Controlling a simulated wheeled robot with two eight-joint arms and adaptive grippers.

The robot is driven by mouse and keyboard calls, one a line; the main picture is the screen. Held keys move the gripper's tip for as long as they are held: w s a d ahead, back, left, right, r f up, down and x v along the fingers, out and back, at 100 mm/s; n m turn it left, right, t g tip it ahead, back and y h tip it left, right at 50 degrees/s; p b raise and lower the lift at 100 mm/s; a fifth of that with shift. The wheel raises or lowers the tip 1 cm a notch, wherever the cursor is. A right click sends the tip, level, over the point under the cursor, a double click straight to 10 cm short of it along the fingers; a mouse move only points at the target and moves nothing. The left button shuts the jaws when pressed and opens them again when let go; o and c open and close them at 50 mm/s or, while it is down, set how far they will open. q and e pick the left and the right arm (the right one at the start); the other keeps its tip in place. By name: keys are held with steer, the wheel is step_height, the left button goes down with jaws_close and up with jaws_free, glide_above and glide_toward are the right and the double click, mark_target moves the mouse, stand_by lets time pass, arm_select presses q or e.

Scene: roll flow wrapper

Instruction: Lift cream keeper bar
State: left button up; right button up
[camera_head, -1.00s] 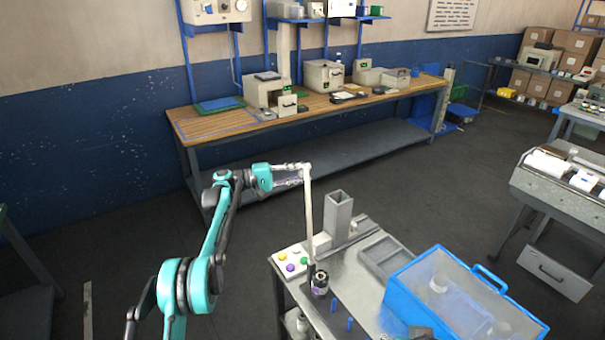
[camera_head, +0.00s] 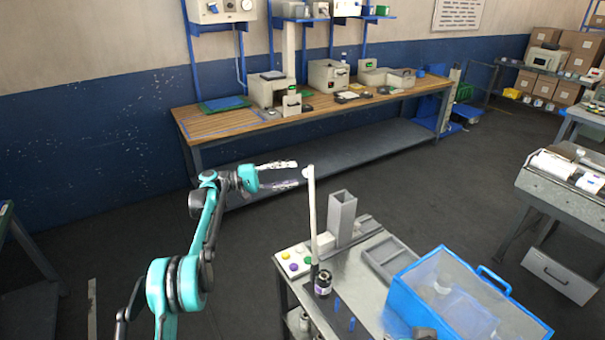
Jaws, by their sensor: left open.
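The cream keeper bar (camera_head: 312,215) stands nearly upright at the left side of the grey machine table (camera_head: 352,268). Its lower end meets a dark fitting beside a dark round roller-like part (camera_head: 323,284). My left gripper (camera_head: 297,173) is open and empty, to the left of the bar's rounded top end. Its two pale fingers are spread, one above the other, and point right toward the bar with a small gap in the picture.
A square grey post (camera_head: 341,215) stands just right of the bar. A panel with coloured buttons (camera_head: 292,262) is at the table's left edge. A clear-lidded blue guard box (camera_head: 405,292) covers the right side. A long wooden workbench (camera_head: 225,122) stands behind, with open floor between.

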arm_select(q)
steer(key=v, duration=0.6)
steer(key=shift+a, duration=0.1)
